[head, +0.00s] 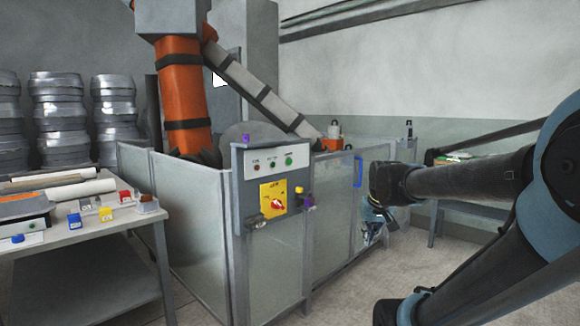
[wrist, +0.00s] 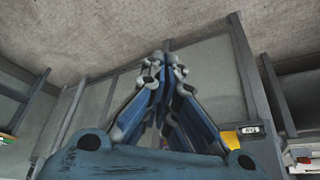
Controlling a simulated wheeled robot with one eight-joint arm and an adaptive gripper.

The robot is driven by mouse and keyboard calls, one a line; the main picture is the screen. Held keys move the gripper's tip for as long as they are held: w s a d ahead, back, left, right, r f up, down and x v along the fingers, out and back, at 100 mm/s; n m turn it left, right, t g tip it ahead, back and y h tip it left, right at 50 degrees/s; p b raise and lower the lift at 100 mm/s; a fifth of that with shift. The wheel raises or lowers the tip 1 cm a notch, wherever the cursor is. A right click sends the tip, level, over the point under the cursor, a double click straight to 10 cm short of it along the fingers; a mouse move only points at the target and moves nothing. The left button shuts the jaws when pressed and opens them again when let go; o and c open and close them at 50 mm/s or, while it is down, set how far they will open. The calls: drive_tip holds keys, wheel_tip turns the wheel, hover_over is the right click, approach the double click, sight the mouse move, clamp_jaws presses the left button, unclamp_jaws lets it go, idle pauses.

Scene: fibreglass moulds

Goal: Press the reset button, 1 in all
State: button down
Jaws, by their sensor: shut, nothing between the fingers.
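The grey control panel (head: 270,150) stands at the front corner of the fenced cell. Below is a yellow plate with a red rotary switch (head: 277,204). The labels are too small to read, so I cannot tell which button is the reset. My gripper (head: 369,238) is to the right of the panel, low in front of the fence and apart from the panel. In the wrist view my gripper (wrist: 166,60) has its fingers together, empty, and no panel button shows clearly.
Transparent fence panels (head: 332,205) with a blue handle (head: 358,171) enclose an orange robot arm (head: 182,95). The floor before the fence is clear.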

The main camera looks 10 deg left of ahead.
sight(290, 162)
drive_tip(key=w+a+r+n+t+y, duration=0.1)
drive_tip(key=w+a+r, duration=0.4)
drive_tip(key=w, duration=0.6)
drive_tip(key=w+a+r+n+t+y, duration=0.1)
drive_tip(key=w+a+r+t, duration=0.1)
drive_tip(key=w+a+r, duration=0.3)
drive_tip(key=w+a+r+t+y, duration=0.1)
drive_tip(key=w+a+r, duration=0.3)
drive_tip(key=w+a, duration=0.5)
drive_tip(key=w+t, duration=0.1)
drive_tip(key=w, duration=0.6)
drive_tip(key=shift+w+a+r+n, duration=0.15)
drive_tip(key=shift+w+r+n, duration=0.15)
drive_tip(key=shift+r+n, duration=0.1)
drive_tip(key=shift+a, duration=0.1)
drive_tip(key=w+a, duration=0.5)
drive_tip(key=a, duration=0.1)
drive_tip(key=shift+w+a, duration=0.2)
drive_tip(key=shift+a, duration=0.15)
drive_tip(key=shift+a, duration=0.1)
drive_tip(key=shift+w+a, duration=0.15)
drive_tip(key=shift+a, duration=0.1)
